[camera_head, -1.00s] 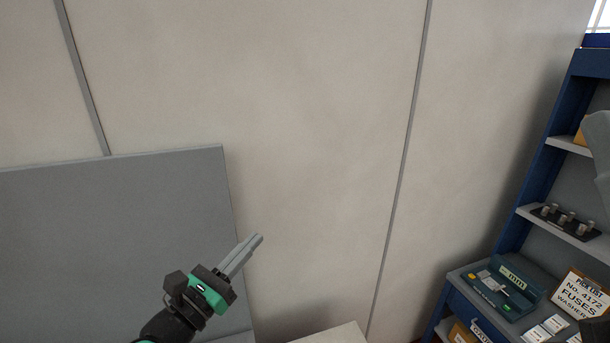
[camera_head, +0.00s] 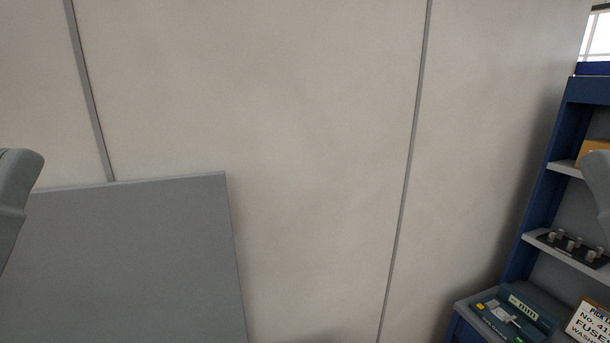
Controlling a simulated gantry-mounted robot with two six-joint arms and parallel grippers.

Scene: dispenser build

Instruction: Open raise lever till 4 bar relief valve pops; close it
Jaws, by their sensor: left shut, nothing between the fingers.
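No raise lever and no relief valve can be made out in this view. Neither of my grippers shows. A grey rounded link of my left arm stands at the left edge, and a grey link of my right arm shows at the right edge. A plain grey panel (camera_head: 135,260) stands at the lower left in front of the wall.
A pale wall (camera_head: 270,100) with dark vertical seams fills most of the view.

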